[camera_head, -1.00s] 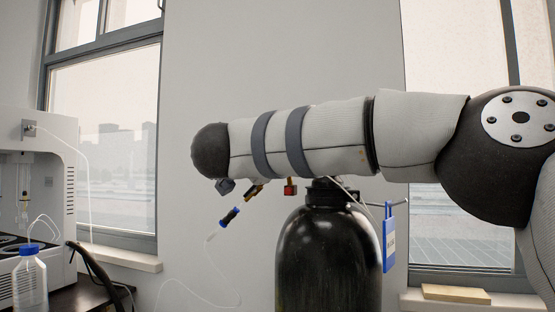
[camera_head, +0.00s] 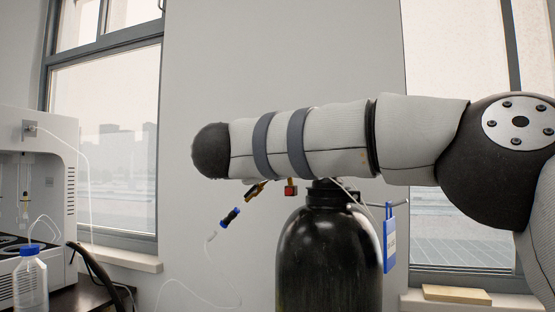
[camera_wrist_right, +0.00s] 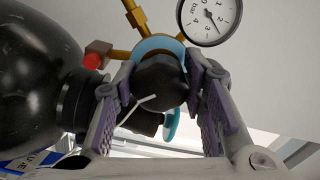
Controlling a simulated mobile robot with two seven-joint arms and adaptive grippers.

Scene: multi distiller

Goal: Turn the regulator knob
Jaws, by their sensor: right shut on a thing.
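The regulator knob (camera_wrist_right: 163,78) is black and sits between the two grey-purple finger pads of my right gripper (camera_wrist_right: 165,75) in the right wrist view. My right gripper is shut on it. A light blue part (camera_wrist_right: 156,44) shows behind the knob. A round pressure gauge (camera_wrist_right: 208,16) and brass fittings (camera_wrist_right: 128,42) lie beyond it. In the head view my right forearm hides the gripper, knob and gauge; brass pieces (camera_head: 256,190) and a red-tipped fitting (camera_head: 291,187) show below the arm. My left gripper is not in view.
A black gas cylinder (camera_head: 325,262) stands under my right arm, with a blue tag (camera_head: 389,240) at its right. A blue hose connector (camera_head: 230,217) hangs at its left. A white distiller (camera_head: 55,175) and a blue-capped bottle (camera_head: 30,280) are at far left.

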